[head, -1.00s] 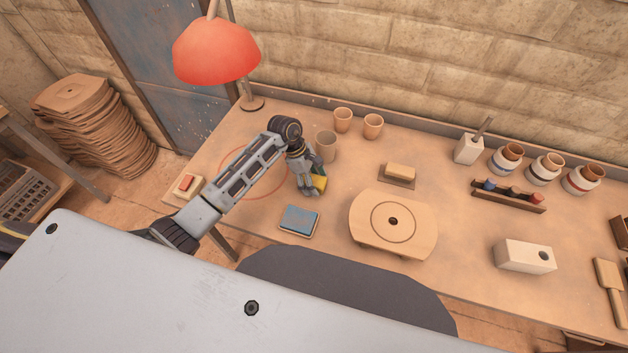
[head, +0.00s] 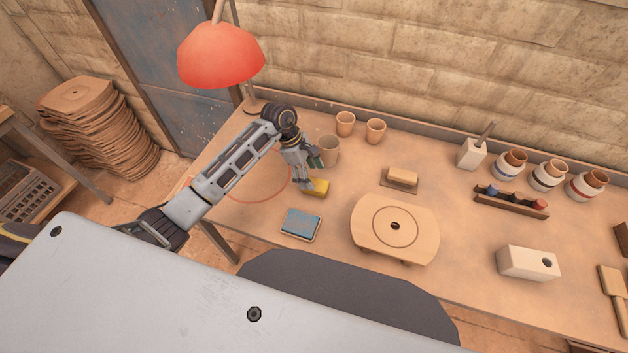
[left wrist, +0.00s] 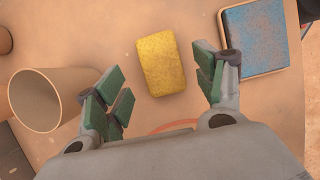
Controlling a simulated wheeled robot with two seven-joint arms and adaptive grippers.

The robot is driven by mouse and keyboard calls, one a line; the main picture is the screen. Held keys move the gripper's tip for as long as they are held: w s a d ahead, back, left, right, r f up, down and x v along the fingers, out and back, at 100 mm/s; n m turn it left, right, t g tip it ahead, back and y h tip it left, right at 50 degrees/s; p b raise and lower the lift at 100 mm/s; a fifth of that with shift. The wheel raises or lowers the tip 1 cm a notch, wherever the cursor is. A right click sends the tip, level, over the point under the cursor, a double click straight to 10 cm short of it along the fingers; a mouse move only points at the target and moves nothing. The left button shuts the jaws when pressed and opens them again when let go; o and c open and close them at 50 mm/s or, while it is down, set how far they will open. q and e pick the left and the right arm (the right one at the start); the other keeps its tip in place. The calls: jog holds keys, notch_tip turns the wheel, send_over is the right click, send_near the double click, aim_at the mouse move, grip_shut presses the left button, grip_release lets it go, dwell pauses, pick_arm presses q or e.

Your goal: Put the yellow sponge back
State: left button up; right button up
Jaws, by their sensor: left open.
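The yellow sponge (head: 317,188) lies on the bench, right of the thin orange circle (head: 284,193) drawn there. It also shows in full in the left wrist view (left wrist: 162,63). My left gripper (head: 311,176) is open and empty, just above and beside the sponge. In the left wrist view its green-padded fingers (left wrist: 165,86) are spread wide, with the sponge beyond and between them, apart from both. A blue sponge-like pad (head: 300,223) lies in a shallow tray near the front edge. My right gripper is not in view.
A cup (head: 329,150) stands close to my left gripper, with two more cups behind. A round-marked board (head: 394,228) is to the right. A tan block (head: 403,176) rests on a small plate. A red lamp (head: 221,55) overhangs the back left. Bare bench lies between them.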

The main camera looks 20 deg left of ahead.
pick_arm(q)
jog(key=v, duration=0.6)
jog(key=shift+a+r, duration=0.2)
jog(key=shift+r, duration=0.15)
